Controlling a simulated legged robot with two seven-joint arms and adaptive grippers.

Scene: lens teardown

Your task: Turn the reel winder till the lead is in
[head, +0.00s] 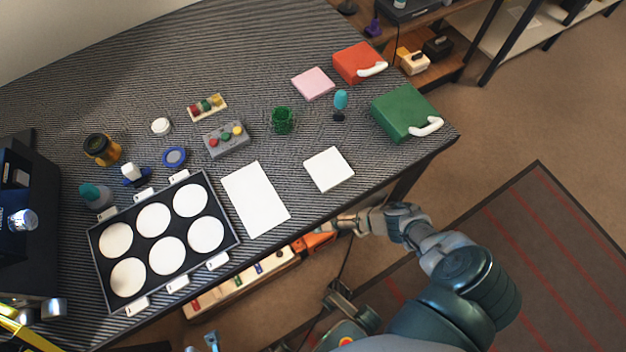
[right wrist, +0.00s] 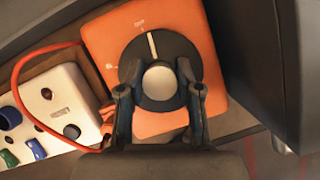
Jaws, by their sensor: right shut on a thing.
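The reel winder is an orange box (right wrist: 111,33) with a round dark knob (right wrist: 140,54) and a pale centre cap. The knob's white line points up, slightly left, near one of two small printed marks. My right gripper (right wrist: 160,92) is shut on the knob, one finger on each side. An orange lead (right wrist: 14,88) loops out left of the box, across a white strip, and back towards the box's lower left. In the head view the winder (head: 317,243) sits below the table's front edge, with my right gripper (head: 338,223) at it.
The white strip (right wrist: 62,84) with sockets and coloured parts lies left of the winder. Above, the table (head: 310,225) carries a black tray (head: 104,262) with white discs, white sheets, and a green case (head: 402,108). Dark panels flank the winder closely.

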